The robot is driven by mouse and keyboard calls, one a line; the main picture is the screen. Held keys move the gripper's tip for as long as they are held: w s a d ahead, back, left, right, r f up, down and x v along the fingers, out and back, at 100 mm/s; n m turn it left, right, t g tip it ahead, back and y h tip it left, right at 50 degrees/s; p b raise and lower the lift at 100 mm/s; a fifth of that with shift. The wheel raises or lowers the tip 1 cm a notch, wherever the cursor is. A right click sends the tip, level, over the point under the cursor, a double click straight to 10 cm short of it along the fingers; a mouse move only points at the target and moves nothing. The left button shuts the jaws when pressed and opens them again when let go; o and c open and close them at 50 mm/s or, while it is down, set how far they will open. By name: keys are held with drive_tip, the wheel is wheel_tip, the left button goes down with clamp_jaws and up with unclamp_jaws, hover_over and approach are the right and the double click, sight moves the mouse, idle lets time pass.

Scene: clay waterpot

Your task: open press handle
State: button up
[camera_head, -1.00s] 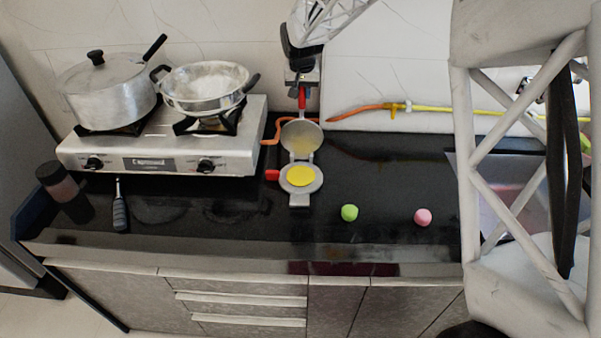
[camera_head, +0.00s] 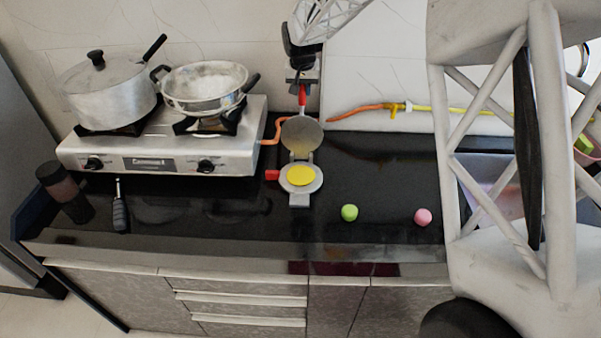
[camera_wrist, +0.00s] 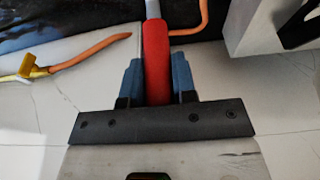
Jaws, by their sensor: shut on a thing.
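The press is open on the black counter. Its round lid (camera_head: 302,137) stands raised behind the flat base plate (camera_head: 315,187), which bears a yellow disc (camera_head: 301,175). The red press handle (camera_head: 302,96) points up from the raised lid. My gripper (camera_wrist: 157,78) is shut on the red handle, which also shows in the wrist view (camera_wrist: 156,52) between the blue fingertips. In the head view, my gripper is above the lid near the wall, and its fingertips are small and hard to make out.
A stove (camera_head: 160,150) with a lidded pot (camera_head: 110,92) and a steel pan (camera_head: 205,88) stands left of the press. A green ball (camera_head: 349,213) and a pink ball (camera_head: 423,215) lie to the right. An orange and yellow hose (camera_head: 440,109) runs along the wall.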

drive_tip(key=shift+w+f, duration=0.1)
drive_tip(key=shift+w, duration=0.1)
drive_tip(key=shift+w+f, duration=0.1)
drive_tip(key=shift+w, duration=0.35)
drive_tip(key=o, duration=0.9)
drive_tip(key=shift+v, duration=4)
drive_tip(key=shift+s, duration=0.1)
